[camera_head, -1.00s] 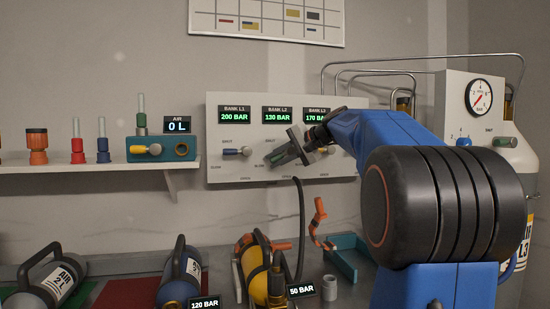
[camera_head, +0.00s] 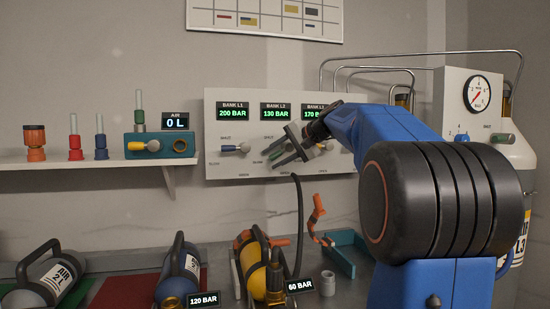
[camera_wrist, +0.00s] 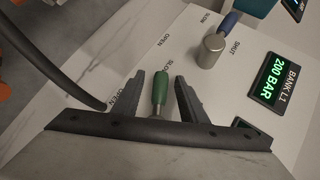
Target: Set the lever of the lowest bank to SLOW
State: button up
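The panel (camera_head: 215,168) shows BANK L1 at 200 BAR, BANK L2 at 130 BAR (camera_head: 275,110) and L3 at 170 BAR, so L2 reads lowest. My gripper (camera_head: 283,156) is at the L2 lever. In the wrist view my gripper (camera_wrist: 160,88) is open, one finger on each side of the green lever handle (camera_wrist: 160,86), with gaps on both sides. The handle points towards the side of its SLOW label (camera_wrist: 168,66); its exact setting is hard to tell. OPEN is beside the left finger; the L2 SHUT label is hidden there.
The L1 lever (camera_wrist: 214,46), with a blue handle, stands beside it. The L3 lever (camera_head: 326,146) is close to my wrist. A black hose (camera_head: 298,215) hangs below the panel. Cylinders, including a yellow one (camera_head: 256,277), lie on the bench below.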

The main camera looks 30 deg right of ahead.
jog(key=shift+s+d, duration=0.1)
jog(key=v, duration=1.7)
jog(key=shift+s, duration=0.15)
